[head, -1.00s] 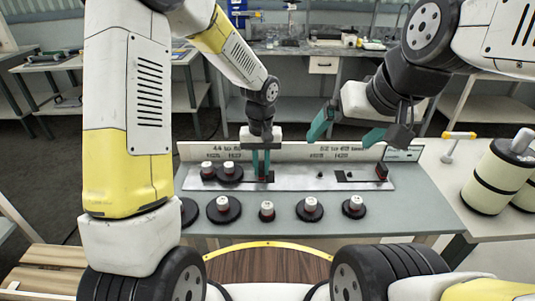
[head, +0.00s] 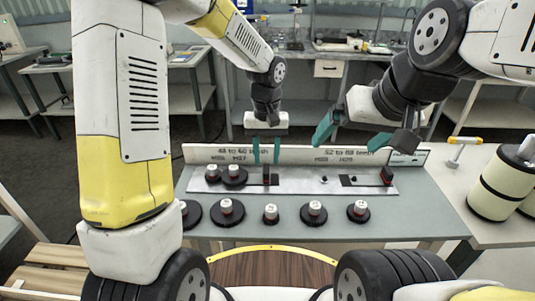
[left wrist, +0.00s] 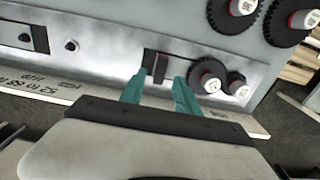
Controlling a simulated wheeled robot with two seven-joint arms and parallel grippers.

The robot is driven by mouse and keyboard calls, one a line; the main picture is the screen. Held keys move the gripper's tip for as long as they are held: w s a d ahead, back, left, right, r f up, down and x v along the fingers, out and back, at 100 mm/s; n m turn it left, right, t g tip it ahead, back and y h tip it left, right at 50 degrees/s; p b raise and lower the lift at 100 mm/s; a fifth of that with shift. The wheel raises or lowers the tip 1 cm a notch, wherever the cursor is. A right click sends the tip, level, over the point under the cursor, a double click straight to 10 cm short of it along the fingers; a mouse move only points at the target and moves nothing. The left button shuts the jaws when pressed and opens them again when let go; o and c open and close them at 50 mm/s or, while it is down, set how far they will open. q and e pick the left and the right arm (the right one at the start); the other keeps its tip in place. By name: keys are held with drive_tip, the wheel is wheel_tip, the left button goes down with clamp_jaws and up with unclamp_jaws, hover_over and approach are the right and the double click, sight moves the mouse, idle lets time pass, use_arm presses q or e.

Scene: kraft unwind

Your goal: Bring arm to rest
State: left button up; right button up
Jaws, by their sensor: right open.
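My left gripper (head: 266,158) is open and empty. It hangs above the back of the grey plate (head: 300,184), over an upright dark red and black block (head: 267,177). In the left wrist view the two teal fingertips (left wrist: 158,83) stand apart, with the block (left wrist: 161,64) beyond the gap between them. My right gripper (head: 350,135) is open with nothing between its fingers, above the right part of the back board.
Two black discs with white-topped hubs (head: 234,175) sit on the plate's left part. Several more (head: 314,213) line the table front. A lettered white board (head: 310,155) runs behind. Cream rolls (head: 497,185) stand at right.

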use_arm(q)
drive_tip(key=shift+r, duration=1.2)
drive_tip(key=shift+a+r, duration=0.1)
drive_tip(key=s+a+r+t+h, duration=0.1)
drive_tip(key=s+a+r+t, duration=0.2)
drive_tip(key=s+a+r, duration=0.3)
drive_tip(key=s+a+r+t+h, duration=0.1)
drive_tip(key=s+a+r+t, duration=0.2)
drive_tip(key=s, duration=0.9)
drive_tip(key=a+r, duration=0.3)
drive_tip(key=r, duration=0.2)
drive_tip(key=shift+a+r+m, duration=0.15)
drive_tip(key=shift+r+m, duration=0.1)
drive_tip(key=shift+m, duration=0.05)
